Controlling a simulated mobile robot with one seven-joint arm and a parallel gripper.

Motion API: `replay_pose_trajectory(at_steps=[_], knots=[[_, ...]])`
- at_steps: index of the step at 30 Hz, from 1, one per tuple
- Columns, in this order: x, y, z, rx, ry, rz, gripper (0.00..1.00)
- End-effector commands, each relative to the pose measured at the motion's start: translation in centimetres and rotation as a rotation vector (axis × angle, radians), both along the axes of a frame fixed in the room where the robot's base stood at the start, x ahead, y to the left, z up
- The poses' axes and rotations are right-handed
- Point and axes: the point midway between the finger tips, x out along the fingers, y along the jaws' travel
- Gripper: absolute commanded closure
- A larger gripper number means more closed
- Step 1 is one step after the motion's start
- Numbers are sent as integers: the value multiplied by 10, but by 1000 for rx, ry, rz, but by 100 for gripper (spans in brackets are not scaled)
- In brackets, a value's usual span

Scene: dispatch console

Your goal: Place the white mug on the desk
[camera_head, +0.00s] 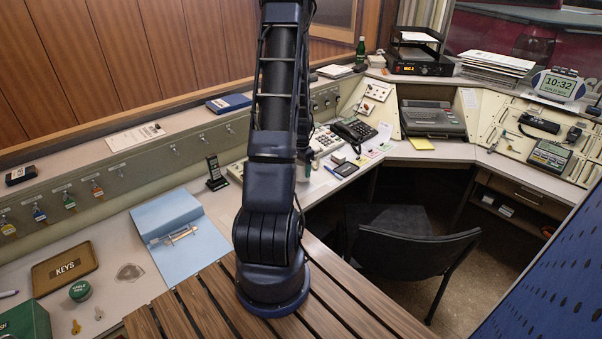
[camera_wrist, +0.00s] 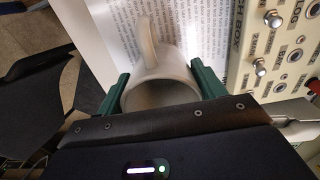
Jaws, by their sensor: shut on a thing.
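The white mug (camera_wrist: 158,68) is between the two green fingers of my gripper (camera_wrist: 160,82) in the wrist view. The fingers are shut on its sides, with its open rim toward the camera and its handle toward the top of the picture. A printed white sheet (camera_wrist: 98,24) lies behind the mug. I cannot tell whether the mug touches it. In the head view my arm hides the mug and most of my gripper. The desk (camera_head: 455,151) runs along the console around the corner.
A switch panel (camera_wrist: 287,50) with knobs stands close right of my gripper in the wrist view. A black chair (camera_head: 405,245) stands before the desk. A telephone (camera_head: 354,131), a handset (camera_head: 215,172) and a blue folder (camera_head: 178,245) occupy the desk.

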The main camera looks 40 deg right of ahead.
Motion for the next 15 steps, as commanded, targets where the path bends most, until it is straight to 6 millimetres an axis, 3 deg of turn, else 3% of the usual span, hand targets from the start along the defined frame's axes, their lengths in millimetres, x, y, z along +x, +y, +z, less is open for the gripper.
replay_pose_trajectory(at_steps=[5, 15], knots=[[0, 0, -21, 2, 1, 1, 62], [0, 0, -23, 0, 0, 1, 62]])
